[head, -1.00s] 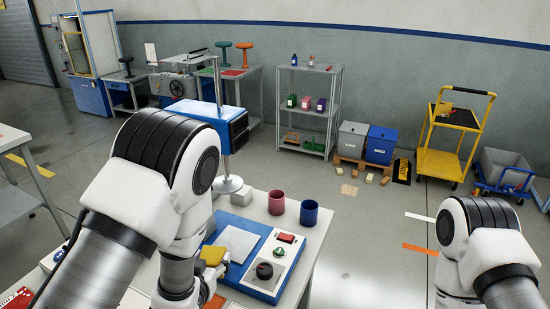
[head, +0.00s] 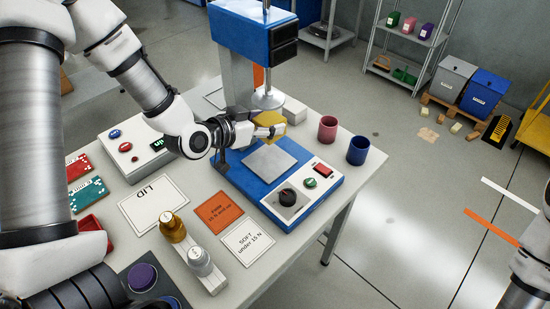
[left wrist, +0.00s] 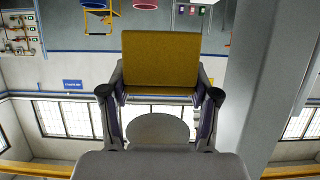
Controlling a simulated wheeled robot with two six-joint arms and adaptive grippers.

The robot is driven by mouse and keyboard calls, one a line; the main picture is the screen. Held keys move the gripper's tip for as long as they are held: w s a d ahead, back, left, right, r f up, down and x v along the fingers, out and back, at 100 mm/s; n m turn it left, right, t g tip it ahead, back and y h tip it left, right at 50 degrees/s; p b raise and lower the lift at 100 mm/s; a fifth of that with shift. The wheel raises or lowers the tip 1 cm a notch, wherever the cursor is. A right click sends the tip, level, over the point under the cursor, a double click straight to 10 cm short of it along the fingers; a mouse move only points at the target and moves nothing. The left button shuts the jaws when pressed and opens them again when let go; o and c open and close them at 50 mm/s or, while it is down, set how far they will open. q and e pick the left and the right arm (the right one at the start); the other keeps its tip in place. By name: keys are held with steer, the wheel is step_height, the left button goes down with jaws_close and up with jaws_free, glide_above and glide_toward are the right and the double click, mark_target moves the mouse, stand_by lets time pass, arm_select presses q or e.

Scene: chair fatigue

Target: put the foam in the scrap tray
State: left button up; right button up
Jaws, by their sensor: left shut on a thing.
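The foam is a yellow block (head: 270,124), held by my left gripper (head: 262,132) above the far side of the blue press base (head: 235,174), beside the press column. In the left wrist view the foam (left wrist: 160,62) sits between both fingers of my left gripper (left wrist: 160,95), which is shut on it. The grey plate (head: 270,158) on the press base is bare. A red tray (head: 90,223) at the left of the table is partly hidden by my arm; I cannot tell whether it is the scrap tray. My right gripper is out of view.
The press head (head: 240,38) overhangs close to the foam. A pink cup (head: 328,130) and a blue cup (head: 358,151) stand right of the press. An orange card (head: 219,213), a white card (head: 248,243), the LID card (head: 153,203) and weights (head: 200,261) fill the table's front.

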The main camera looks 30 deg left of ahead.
arm_select(q)
steer(key=shift+f, duration=0.1)
step_height(320, 180, down, 9)
steer(key=shift+w+f+p, duration=0.1)
steer(key=shift+f+p, duration=0.1)
steer(key=shift+p, duration=0.15)
steer(key=shift+f, duration=0.1)
steer(key=o, duration=1.2)
